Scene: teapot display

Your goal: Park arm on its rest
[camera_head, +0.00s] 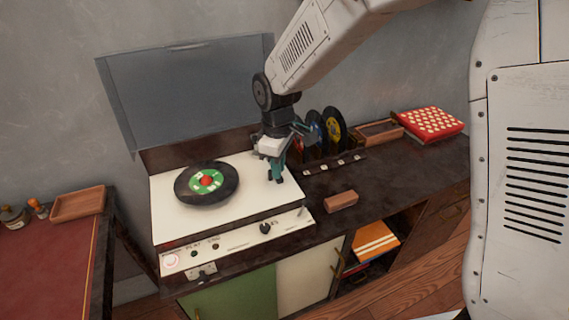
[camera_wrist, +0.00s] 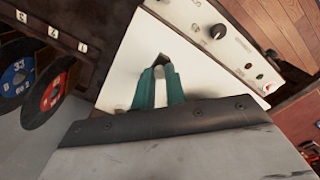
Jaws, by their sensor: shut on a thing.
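The record player (camera_head: 165,222) stands on the dark cabinet with its grey lid raised (camera_head: 190,90). A black record with a green label and red centre (camera_head: 225,190) lies on its left part. My gripper (camera_head: 277,179) is low over the right part of the white deck, to the right of the record. In the wrist view, its teal fingers (camera_wrist: 160,80) are close together, shut on a small dark piece (camera_wrist: 170,64), which appears to be the tonearm. Most of the arm and its rest are hidden by my gripper, so I cannot tell whether they touch.
Several upright records (camera_head: 335,127) stand in a rack just right of my gripper. A small wooden block (camera_head: 341,200) lies on the cabinet top. A wooden tray (camera_head: 380,132) and a red spotted box (camera_head: 430,123) are farther right. The knob (camera_head: 265,228) is on the front panel.

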